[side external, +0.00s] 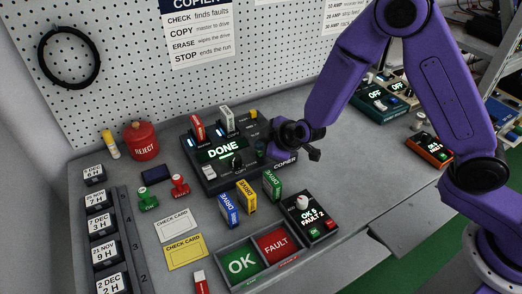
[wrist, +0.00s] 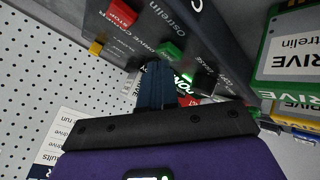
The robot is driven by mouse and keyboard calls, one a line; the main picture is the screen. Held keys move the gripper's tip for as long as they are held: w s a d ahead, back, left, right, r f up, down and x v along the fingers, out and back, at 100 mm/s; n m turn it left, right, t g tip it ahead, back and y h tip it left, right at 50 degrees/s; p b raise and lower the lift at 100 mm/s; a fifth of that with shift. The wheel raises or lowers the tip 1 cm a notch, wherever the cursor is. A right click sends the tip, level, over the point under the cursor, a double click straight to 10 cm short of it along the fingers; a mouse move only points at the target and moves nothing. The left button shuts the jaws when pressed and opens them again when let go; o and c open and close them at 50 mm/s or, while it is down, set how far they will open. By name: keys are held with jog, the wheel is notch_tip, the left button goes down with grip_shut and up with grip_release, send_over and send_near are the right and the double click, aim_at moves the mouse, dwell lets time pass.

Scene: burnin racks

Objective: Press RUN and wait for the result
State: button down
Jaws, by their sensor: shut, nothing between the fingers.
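The copier (side external: 284,161) stands at the back middle of the bench in the side view. Its screen (side external: 222,149) reads DONE. A red drive (side external: 197,128) and a white drive (side external: 227,120) stand upright at its back. My gripper (side external: 273,147) is shut and empty over the copier's right end. In the wrist view, the closed fingers (wrist: 155,86) are by the panel, close to a green button (wrist: 169,50); I cannot tell whether they touch it. A red STOP button (wrist: 124,14) is farther off. I cannot read a RUN label; the fingers hide part of the screen.
Blue (side external: 228,211), yellow (side external: 246,196) and green (side external: 271,185) drives stand in front of the copier. A counter box (side external: 325,234) reads OK 5, FAULT 2. Green OK (side external: 241,262) and red FAULT (side external: 276,244) trays lie at the front. A red REJECT pot (side external: 142,143) stands left.

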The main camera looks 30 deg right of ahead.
jog(key=shift+f, duration=0.25)
jog(key=shift+r, duration=0.1)
dwell(0.5)
jog(key=shift+r, duration=0.8)
jog(key=shift+r, duration=2.5)
jog(key=shift+s, duration=0.1)
